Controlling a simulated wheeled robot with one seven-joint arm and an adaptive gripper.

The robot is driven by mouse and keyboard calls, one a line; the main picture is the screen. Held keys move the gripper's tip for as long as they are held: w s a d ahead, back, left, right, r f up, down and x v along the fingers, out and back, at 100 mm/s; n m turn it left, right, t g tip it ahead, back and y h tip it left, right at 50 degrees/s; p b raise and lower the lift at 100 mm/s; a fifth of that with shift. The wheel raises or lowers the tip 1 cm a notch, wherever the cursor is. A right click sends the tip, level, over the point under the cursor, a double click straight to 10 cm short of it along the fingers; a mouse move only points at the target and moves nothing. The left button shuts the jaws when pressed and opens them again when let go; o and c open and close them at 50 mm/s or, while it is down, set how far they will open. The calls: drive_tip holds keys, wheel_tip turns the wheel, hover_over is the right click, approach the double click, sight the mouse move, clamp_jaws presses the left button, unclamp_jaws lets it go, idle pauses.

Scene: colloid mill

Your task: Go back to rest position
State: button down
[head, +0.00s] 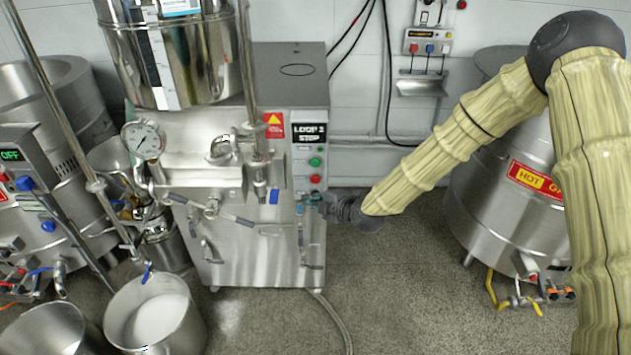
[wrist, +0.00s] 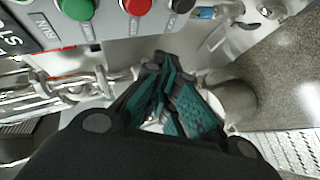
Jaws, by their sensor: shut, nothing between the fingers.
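My gripper (head: 312,203) is at the front of the steel colloid mill (head: 262,262), just below the button panel, with the arm reaching in from the right. In the wrist view my gripper (wrist: 172,100) shows its dark fingers with teal pads closed together, with nothing seen between them. The mill's panel has a display reading LOOP 2 STOP (head: 310,133), a green button (head: 315,161) and a red button (head: 315,179). In the wrist view the green button (wrist: 76,8) and red button (wrist: 137,6) are above the fingertips. I cannot tell whether the fingers touch the machine.
A steel vat with a HOT label (head: 490,200) stands right, behind my arm. Lever handles (head: 235,220) and pipes stick out from the mill's front. Steel pots (head: 190,320) stand at lower left. A hose (head: 335,315) lies on the floor; floor right of it is clear.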

idle(0.3)
drive_tip(key=s+d+f+m+g+h, duration=0.2)
drive_tip(key=s+d+f+m, duration=0.25)
drive_tip(key=s+f, duration=0.6)
drive_tip(key=s+d+f+m+g+h, duration=0.2)
drive_tip(key=s+d+f+m+g, duration=0.15)
drive_tip(key=s+f+m, duration=0.45)
drive_tip(key=s+d+f+m+g+h, duration=0.1)
drive_tip(key=s+d, duration=0.4)
drive_tip(key=s, duration=0.5)
drive_tip(key=s+d+f+m+g+h, duration=0.2)
drive_tip(key=s+d+m, duration=0.3)
drive_tip(key=s, duration=0.5)
drive_tip(key=s+d+f+m+g+h, duration=0.1)
drive_tip(key=s+d+f+m, duration=0.3)
drive_tip(key=s, duration=0.7)
drive_tip(key=shift+d, duration=0.65)
